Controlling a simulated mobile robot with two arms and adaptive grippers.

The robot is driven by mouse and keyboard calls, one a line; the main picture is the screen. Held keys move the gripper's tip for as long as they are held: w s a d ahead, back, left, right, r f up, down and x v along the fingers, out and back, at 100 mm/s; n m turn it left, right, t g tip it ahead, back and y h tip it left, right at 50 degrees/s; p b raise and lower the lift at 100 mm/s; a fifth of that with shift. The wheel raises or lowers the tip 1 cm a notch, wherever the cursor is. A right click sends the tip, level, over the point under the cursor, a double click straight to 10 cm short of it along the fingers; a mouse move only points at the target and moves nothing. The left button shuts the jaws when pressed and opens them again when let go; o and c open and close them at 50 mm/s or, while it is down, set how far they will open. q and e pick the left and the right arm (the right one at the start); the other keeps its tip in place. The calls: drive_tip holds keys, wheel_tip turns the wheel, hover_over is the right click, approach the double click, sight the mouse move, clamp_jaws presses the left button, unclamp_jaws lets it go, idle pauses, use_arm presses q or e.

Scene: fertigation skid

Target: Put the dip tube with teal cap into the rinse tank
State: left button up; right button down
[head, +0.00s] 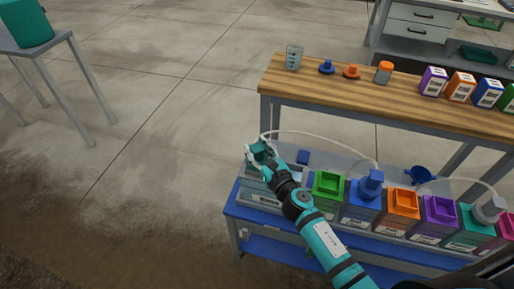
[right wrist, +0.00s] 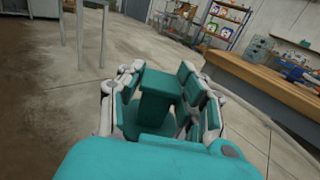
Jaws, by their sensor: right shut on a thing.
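My right gripper (head: 262,154) is shut on the teal cap (right wrist: 156,100) of the dip tube, which sits between its fingers in the right wrist view. A pale hose (head: 318,134) arcs from the gripper area to the right. A grey, open-topped tank (head: 263,191) at the left end of the blue skid, apparently the rinse tank, lies right below the gripper. The gripper and arm cover part of its opening. The tube below the cap is hidden, so I cannot tell whether it is inside the tank. My left gripper is not in view.
Green (head: 327,188), blue (head: 361,203), orange (head: 400,207) and purple tanks (head: 437,215) stand in a row to the right. A blue cap (head: 371,181) sits on the blue tank. A wooden bench (head: 340,90) with small items is behind.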

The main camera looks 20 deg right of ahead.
drive_tip(key=c, duration=0.8)
unclamp_jaws()
drive_tip(key=s+d, duration=0.2)
drive_tip(key=s, duration=0.9)
drive_tip(key=shift+s+d, duration=0.15)
drive_tip(key=shift+s, duration=0.25)
